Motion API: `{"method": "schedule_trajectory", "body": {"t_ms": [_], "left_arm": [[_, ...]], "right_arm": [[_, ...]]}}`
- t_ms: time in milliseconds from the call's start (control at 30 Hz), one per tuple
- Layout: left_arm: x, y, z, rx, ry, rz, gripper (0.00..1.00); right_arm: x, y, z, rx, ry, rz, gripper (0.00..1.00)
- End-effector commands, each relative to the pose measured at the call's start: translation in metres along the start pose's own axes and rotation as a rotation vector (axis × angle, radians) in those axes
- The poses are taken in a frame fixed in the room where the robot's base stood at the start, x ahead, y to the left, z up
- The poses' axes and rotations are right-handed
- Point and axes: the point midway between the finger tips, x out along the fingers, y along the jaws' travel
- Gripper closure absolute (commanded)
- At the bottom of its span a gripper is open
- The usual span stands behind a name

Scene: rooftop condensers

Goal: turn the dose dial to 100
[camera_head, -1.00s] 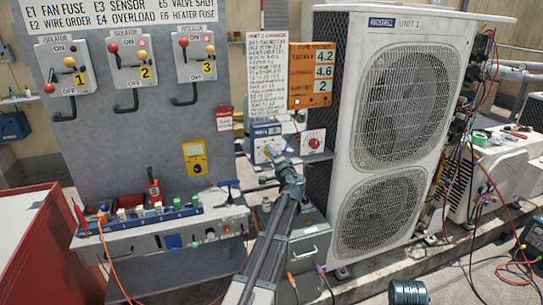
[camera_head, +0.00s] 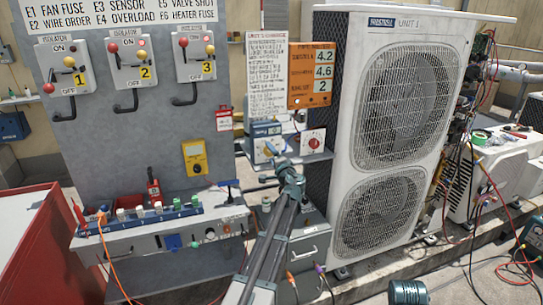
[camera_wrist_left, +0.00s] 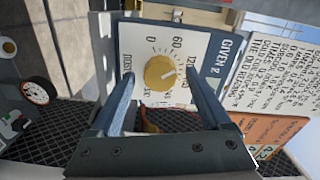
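The dose dial (camera_wrist_left: 160,72) is a round yellow knob on a white face with printed numbers, among them 0, 60 and 120. It sits on a blue-edged box (camera_head: 262,128) beside the condenser. The exact pointer reading is too small to tell. My left gripper (camera_head: 275,154) is right in front of this box. In the left wrist view it is open, one finger on each side of the knob, with gaps showing between the knob and both fingers. In the head view the gripper hides much of the dial. My right gripper is not in view.
A second box with a red knob (camera_head: 313,142) stands just right of the dial. A written sheet (camera_head: 267,75) and an orange readings board (camera_head: 311,75) stand above. The big white condenser (camera_head: 345,130) is close on the right, the grey isolator panel (camera_head: 130,135) on the left.

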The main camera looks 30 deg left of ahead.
Motion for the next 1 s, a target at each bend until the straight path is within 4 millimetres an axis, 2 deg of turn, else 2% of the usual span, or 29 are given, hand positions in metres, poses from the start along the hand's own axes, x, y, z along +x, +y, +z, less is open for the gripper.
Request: {"method": "schedule_trajectory", "body": {"t_ms": [267,367,700,900,1000], "left_arm": [[-0.006,0.0,0.001,0.0,0.0,0.0,0.19],[-0.021,0.0,0.002,0.0,0.0,0.0,0.19],[-0.094,0.0,0.002,0.0,0.002,0.0,0.19],[-0.124,0.0,0.001,0.0,0.002,0.0,0.19],[-0.133,0.0,0.001,0.0,0.0,0.0,0.19]], "right_arm": [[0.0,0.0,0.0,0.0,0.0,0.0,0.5],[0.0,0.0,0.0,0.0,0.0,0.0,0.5],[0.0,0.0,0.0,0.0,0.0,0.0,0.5],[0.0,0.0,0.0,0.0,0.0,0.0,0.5],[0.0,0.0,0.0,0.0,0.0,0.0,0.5]]}}
